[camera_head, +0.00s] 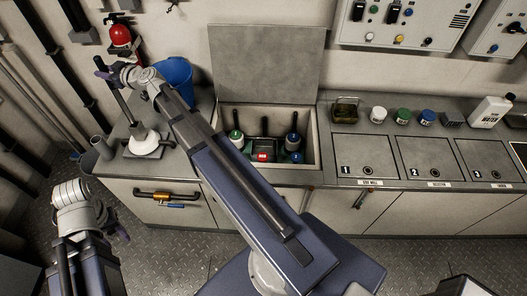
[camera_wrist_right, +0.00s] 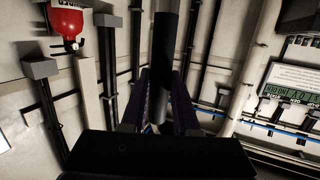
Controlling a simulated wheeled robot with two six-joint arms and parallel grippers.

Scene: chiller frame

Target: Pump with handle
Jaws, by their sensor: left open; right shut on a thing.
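The pump (camera_head: 143,143) has a white body on a dark base plate at the left end of the counter. Its dark, rod-like handle (camera_head: 124,104) rises tilted to the upper left. My right gripper (camera_head: 106,72) is shut on the upper part of the handle. The right wrist view shows the dark handle (camera_wrist_right: 165,62) between my right gripper's two fingers (camera_wrist_right: 162,108). My left gripper (camera_head: 114,222) is open and empty, low at the left in front of the counter. It is apart from the pump, and its fingers show only partly.
A blue bucket (camera_head: 176,78) stands behind the pump, and a grey pipe stub (camera_head: 101,147) is left of it. My right arm crosses the counter front. An open bin (camera_head: 227,166) holds bottles. A red extinguisher (camera_head: 119,34) hangs on the wall.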

